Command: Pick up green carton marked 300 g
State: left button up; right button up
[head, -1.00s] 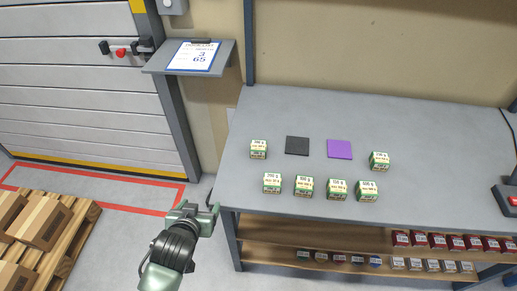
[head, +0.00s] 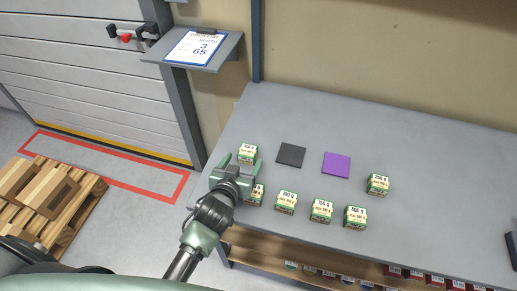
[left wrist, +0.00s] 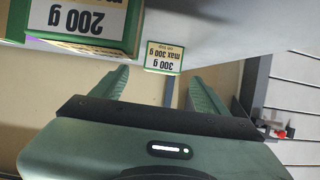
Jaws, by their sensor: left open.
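The green carton marked 300 g (left wrist: 164,57) shows small in the left wrist view, upside down, ahead of the gap between my fingers. In the head view this carton (head: 248,152) stands upright at the left end of the grey table, just beyond my left gripper (head: 241,163). My left gripper, also in the left wrist view (left wrist: 160,82), is open and empty, its fingers pointing toward the carton. Another green carton marked 200 g (left wrist: 88,18) is close at the upper left of the wrist view. My right gripper is not in view.
The table (head: 420,225) holds several more green cartons, one (head: 256,194) partly hidden by my gripper. A black square (head: 291,155) and a purple square (head: 336,165) lie behind the front row. A clipboard (head: 194,47) lies on a wall shelf. Red boxes sit on the shelf below.

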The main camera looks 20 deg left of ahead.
aim_at(246, 155)
pick_arm(q)
jog(key=x, duration=0.2)
jog(key=shift+w+a+f, duration=0.1)
jog(key=shift+w+a, duration=0.1)
jog(key=shift+w, duration=0.15)
jog(key=p+x, duration=0.1)
jog(key=x, duration=0.2)
jog(key=shift+w+d+f, duration=0.1)
jog(key=shift+w+f, duration=0.05)
jog(key=shift+w, duration=0.05)
jog(key=shift+w+f, duration=0.15)
jog(key=shift+w, duration=0.15)
jog(key=shift+w+f, duration=0.1)
jog(key=c, duration=1.5)
grip_shut()
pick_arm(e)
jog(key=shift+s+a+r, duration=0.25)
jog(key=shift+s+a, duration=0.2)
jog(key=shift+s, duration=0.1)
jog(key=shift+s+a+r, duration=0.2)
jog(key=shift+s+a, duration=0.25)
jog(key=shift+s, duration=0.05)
